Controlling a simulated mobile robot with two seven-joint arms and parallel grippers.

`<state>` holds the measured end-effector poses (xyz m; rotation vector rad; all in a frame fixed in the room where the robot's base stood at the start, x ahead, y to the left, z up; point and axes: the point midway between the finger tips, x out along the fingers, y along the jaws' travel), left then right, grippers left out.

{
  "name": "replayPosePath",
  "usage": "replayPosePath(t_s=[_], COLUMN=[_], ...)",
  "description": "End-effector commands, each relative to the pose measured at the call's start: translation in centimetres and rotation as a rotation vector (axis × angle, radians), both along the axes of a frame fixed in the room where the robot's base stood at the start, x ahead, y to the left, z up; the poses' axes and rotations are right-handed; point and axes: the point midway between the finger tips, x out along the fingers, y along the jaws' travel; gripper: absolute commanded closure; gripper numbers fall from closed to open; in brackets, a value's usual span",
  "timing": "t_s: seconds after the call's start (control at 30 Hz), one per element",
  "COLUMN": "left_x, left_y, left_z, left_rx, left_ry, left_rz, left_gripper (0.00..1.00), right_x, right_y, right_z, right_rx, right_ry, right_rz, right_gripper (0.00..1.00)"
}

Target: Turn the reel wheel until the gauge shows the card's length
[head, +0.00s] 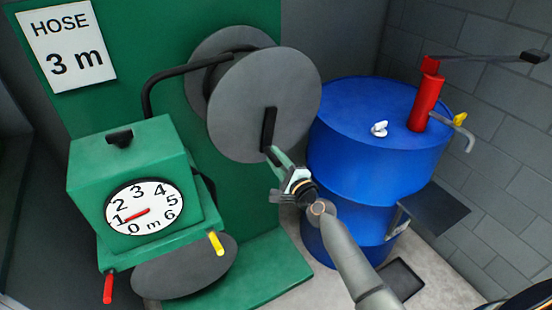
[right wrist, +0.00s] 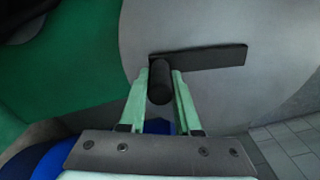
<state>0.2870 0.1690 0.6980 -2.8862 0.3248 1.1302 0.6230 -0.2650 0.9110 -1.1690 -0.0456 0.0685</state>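The reel wheel (head: 262,95) is a large grey disc on the green stand. Its black crank arm (head: 268,128) carries a dark round handle (right wrist: 160,82). My right gripper (head: 273,156) has its pale green fingers on both sides of the handle; in the right wrist view (right wrist: 160,85) they look closed against it. The round white gauge (head: 158,198) on the green box has a red needle pointing down-left at about 1. The white card (head: 70,45) reads "HOSE 3 m". My left gripper is not in view.
A blue drum (head: 350,160) with a red pump (head: 427,100) stands right of the reel. The green box (head: 120,165) has a red lever (head: 108,288) and a yellow one (head: 216,243) low at its front. A grey block wall is at the right.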

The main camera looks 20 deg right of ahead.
Motion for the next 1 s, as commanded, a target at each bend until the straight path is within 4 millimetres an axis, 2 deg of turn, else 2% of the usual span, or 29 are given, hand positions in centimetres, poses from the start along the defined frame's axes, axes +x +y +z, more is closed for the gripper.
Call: replayPosePath(t_s=[0.03,0.27,0.6,0.77,1.0], left_x=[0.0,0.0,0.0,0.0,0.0], left_y=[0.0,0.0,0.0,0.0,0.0], left_z=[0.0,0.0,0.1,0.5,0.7], left_rx=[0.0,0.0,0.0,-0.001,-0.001], left_ry=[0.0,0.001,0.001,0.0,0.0], left_rz=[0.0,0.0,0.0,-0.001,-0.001], left_gripper=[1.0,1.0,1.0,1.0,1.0], right_x=[0.0,0.0,-0.4,-2.4,-7.1], right_y=[0.1,0.1,0.0,-0.2,-0.5], right_z=[-0.1,-0.1,0.0,0.0,-0.2], right_rx=[0.0,-0.001,-0.002,-0.002,-0.002], right_ry=[0.002,0.001,0.0,0.003,0.004], right_rz=[0.003,0.002,0.001,0.001,0.002], right_gripper=[0.64,0.38,0.38,0.38,0.38])
